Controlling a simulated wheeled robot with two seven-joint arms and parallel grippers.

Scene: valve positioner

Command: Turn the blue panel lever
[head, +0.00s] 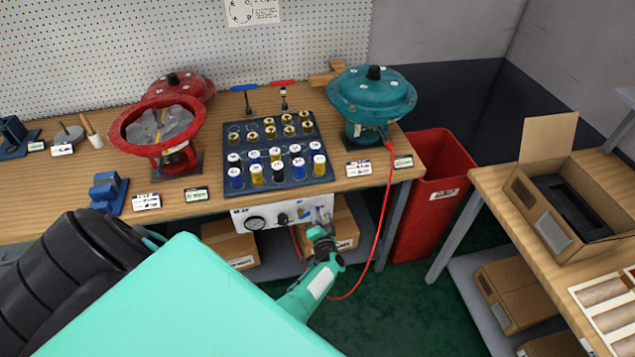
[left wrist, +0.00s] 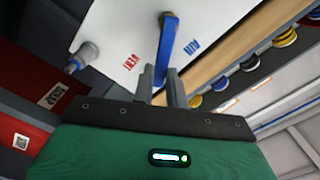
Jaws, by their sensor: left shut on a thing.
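The blue panel lever (left wrist: 166,48) shows in the left wrist view, on a white panel face between a red VENT mark and a blue AIR mark. Its free end is between the two fingers of my left gripper (left wrist: 161,84), which is shut on it. My left gripper (head: 322,222) is at the panel's right end there and largely hides the lever. My right gripper is not in view.
The bench above holds a red valve actuator (head: 160,135), a teal actuator (head: 373,97) and a dark tray (head: 310,183) of fittings. A red hose (head: 383,215) hangs right of my arm. A red bin (head: 432,195) stands beyond it. Cardboard boxes (head: 228,243) lie below the panel.

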